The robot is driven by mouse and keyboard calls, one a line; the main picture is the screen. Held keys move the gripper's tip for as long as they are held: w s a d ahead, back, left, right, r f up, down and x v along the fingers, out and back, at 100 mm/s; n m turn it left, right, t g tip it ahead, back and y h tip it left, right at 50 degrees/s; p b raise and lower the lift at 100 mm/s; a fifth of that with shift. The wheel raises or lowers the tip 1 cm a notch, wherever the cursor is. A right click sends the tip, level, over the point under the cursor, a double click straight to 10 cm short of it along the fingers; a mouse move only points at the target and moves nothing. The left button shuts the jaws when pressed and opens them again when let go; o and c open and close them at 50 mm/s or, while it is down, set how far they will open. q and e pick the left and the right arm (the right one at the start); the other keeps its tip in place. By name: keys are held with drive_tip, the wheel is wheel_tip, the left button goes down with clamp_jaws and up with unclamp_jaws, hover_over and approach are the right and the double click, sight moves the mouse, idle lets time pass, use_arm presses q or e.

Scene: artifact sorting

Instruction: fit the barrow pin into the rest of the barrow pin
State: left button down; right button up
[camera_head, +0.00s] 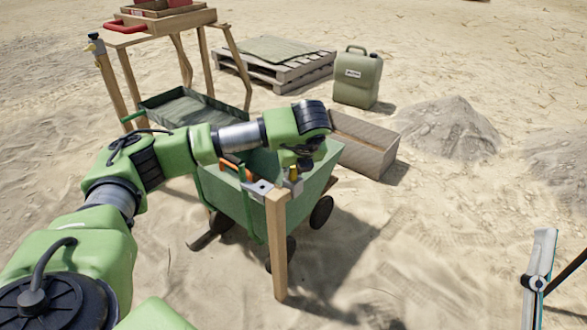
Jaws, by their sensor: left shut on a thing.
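The green barrow (250,205) stands on the sand in the middle, with dark wheels below it. A wooden post (277,245) stands at its near side, with a grey metal bracket (262,188) at the top. My left gripper (300,168) points down over the barrow's near rim, beside the post top. It is shut on a small piece, mostly hidden by the gripper. A small yellow part (293,173) shows just under it, close to the bracket; I cannot tell whether it is the held pin or touches the bracket.
A wooden stand (128,40) and a dark green tray (185,108) are at the back left. A wooden box (365,150) lies behind the barrow. A pallet (275,65), a green canister (358,80) and a sand heap (447,128) are farther back. Sand at the front right is mostly open.

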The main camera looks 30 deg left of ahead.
use_arm(q)
drive_tip(key=shift+f, duration=0.25)
use_arm(e)
drive_tip(key=shift+s+d+r+t+y, duration=0.1)
drive_tip(key=shift+s+r+t+y, duration=0.35)
drive_tip(key=shift+s+r, duration=0.3)
use_arm(q)
drive_tip(key=c, duration=1.8)
unclamp_jaws()
drive_tip(key=shift+c, duration=0.2)
use_arm(e)
drive_tip(key=shift+s, duration=0.1)
use_arm(q)
drive_tip(key=shift+r, duration=0.1)
drive_tip(key=shift+s+d+r, duration=0.1)
drive_tip(key=shift+d+r, duration=0.1)
drive_tip(key=shift+r, duration=0.05)
drive_tip(key=v, duration=1.1)
drive_tip(key=shift+s+r, duration=0.1)
drive_tip(key=shift+c, duration=0.4)
